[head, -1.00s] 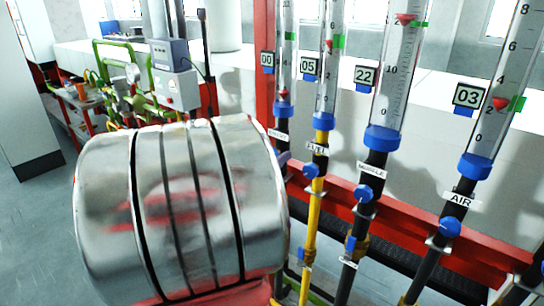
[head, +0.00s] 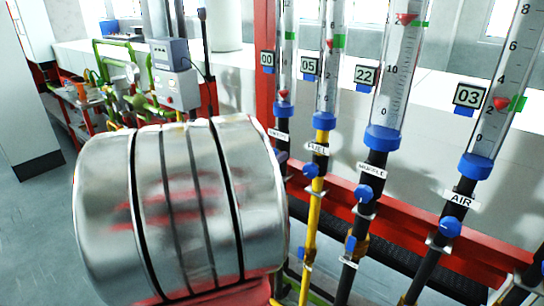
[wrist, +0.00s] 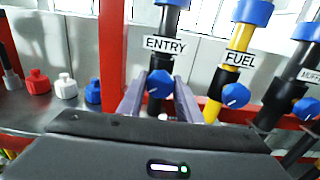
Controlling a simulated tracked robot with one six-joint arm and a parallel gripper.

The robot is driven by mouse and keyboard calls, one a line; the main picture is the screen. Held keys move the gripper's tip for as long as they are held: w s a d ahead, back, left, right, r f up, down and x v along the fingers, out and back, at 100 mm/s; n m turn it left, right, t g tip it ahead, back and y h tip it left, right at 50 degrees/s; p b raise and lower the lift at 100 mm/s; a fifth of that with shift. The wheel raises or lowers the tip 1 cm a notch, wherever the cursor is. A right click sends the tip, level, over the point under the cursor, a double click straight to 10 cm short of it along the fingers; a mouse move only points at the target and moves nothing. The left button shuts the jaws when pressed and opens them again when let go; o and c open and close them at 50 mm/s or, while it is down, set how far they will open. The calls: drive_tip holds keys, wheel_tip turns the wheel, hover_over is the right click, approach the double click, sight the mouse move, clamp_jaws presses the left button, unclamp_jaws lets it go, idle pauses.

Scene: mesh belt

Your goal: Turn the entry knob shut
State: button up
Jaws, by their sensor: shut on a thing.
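The blue entry knob (wrist: 159,85) sits on a black pipe below the ENTRY label (wrist: 164,44) in the wrist view. My gripper (wrist: 158,98) has one finger on each side of this knob and is shut on it. In the head view the entry knob is hidden behind the large metal cylinder, but the tilted ENTRY label (head: 279,135) shows. The entry flow tube (head: 283,60) has its red float low, near the bottom, beside the display reading 00 (head: 266,62).
The fuel knob (wrist: 235,95) is close to the right of my gripper. A red post (wrist: 111,50) stands close on the left. Blue, white and red bottles (wrist: 65,87) stand farther left. The muffle knob (head: 364,193) and air knob (head: 450,227) are farther right.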

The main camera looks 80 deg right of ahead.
drive_tip(key=shift+s+m, duration=0.15)
drive_tip(key=shift+m, duration=0.55)
drive_tip(key=o, duration=1)
drive_tip(key=shift+o, duration=0.2)
drive_tip(key=v, duration=1.4)
drive_tip(key=shift+d, duration=0.1)
